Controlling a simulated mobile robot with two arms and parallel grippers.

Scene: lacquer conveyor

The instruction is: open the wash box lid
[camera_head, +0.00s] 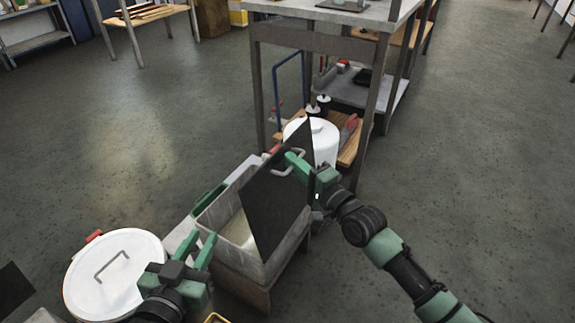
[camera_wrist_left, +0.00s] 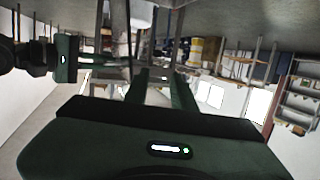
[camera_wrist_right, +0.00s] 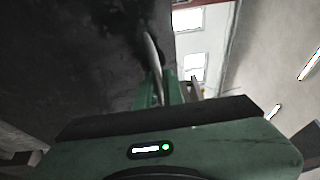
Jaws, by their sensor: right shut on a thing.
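The wash box (camera_head: 211,222) is a grey open-topped box with pale liquid inside, on a low stand in the head view. Its dark flat lid (camera_head: 272,200) stands steeply tilted up over the right part of the box, leaving the left part open. My right gripper (camera_head: 292,160) is shut on the lid's pale handle (camera_head: 281,168) near its upper edge. The right wrist view shows the curved handle (camera_wrist_right: 152,52) running down between the fingers against the dark lid (camera_wrist_right: 80,60). My left gripper (camera_head: 198,243) is open and empty, left of the box and apart from it.
A white lidded bucket (camera_head: 75,282) stands at the left, close to my left gripper. A white round container (camera_head: 325,142) is behind the lid, by a shelved table (camera_head: 320,38). Floor is free at the far left and the right.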

